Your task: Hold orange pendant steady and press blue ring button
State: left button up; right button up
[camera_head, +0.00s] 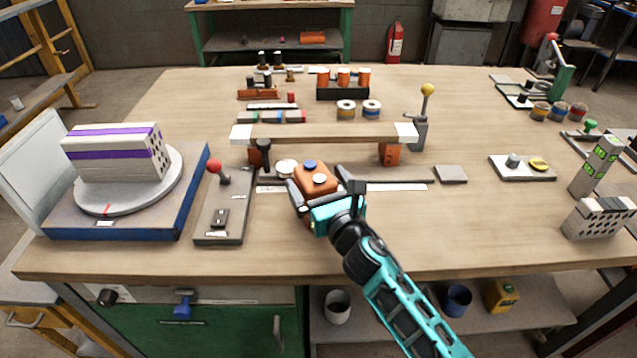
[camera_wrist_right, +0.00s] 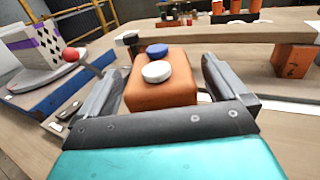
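The orange pendant (camera_head: 316,178) is a small box near the middle front of the table. Its top carries a blue round button (camera_head: 311,164) and a white round button (camera_head: 320,179). The right wrist view shows the pendant (camera_wrist_right: 160,94) with the blue button (camera_wrist_right: 157,49) farther from me than the white one (camera_wrist_right: 156,71). My right gripper (camera_head: 328,192) is open, with one finger on each side of the pendant. A narrow gap shows at the right finger; contact at the left finger is unclear. The pendant's lower part is hidden. My left gripper is not in view.
A pale beam (camera_head: 325,132) on orange supports spans just behind the pendant. A grey lever box with a red knob (camera_head: 214,165) stands left, beside a blue-based turntable (camera_head: 195,190). The table front right of my arm is clear.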

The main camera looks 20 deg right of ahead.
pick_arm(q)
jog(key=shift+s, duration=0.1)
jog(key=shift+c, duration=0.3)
pick_arm(e)
jog(key=c, duration=1.3)
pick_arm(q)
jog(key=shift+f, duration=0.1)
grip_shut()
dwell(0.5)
